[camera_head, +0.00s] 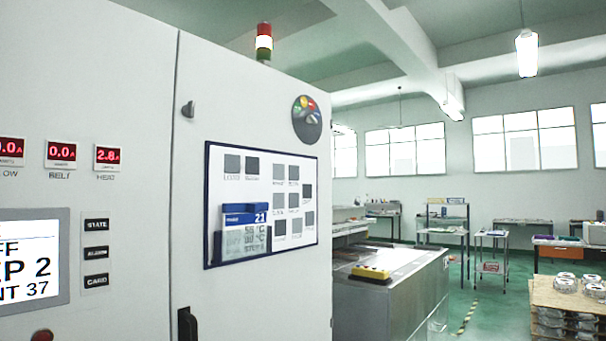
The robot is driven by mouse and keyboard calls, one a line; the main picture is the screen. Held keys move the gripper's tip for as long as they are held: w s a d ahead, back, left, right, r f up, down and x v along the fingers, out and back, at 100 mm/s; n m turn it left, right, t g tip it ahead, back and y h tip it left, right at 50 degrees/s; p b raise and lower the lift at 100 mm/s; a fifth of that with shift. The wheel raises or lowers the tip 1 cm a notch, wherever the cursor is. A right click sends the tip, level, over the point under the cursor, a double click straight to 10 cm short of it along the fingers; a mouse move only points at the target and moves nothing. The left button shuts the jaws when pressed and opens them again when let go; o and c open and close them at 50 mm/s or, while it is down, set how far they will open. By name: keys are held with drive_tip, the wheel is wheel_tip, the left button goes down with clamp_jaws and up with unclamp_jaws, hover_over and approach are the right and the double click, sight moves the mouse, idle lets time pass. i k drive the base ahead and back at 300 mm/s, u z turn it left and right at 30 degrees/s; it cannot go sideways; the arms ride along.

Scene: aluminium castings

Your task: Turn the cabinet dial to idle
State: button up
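The cabinet (120,60) is a large light-grey enclosure filling the left half of the view. A round dark dial (306,120) with coloured segments, green, yellow, red and blue, sits high on its right door. Its small markings and its pointer setting are too small to read. A small grey knob or latch (188,109) sits near the door seam. My gripper is not in view.
A framed board (262,158) with grey squares and a blue-topped card hangs on the door. A black handle (187,325) is below. A metal bench (395,290) with a yellow control box stands right of the cabinet. Green floor (488,305) is open beyond; a pallet (570,297) holds castings.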

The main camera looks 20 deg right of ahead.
sight(309, 119)
drive_tip(key=k, duration=1.25)
drive_tip(key=z, duration=0.55)
drive_tip(key=i, duration=0.65)
drive_tip(key=z, duration=0.5)
drive_tip(key=i, duration=0.85)
drive_tip(key=u, duration=0.95)
drive_tip(key=i, duration=0.85)
drive_tip(key=u, duration=0.85)
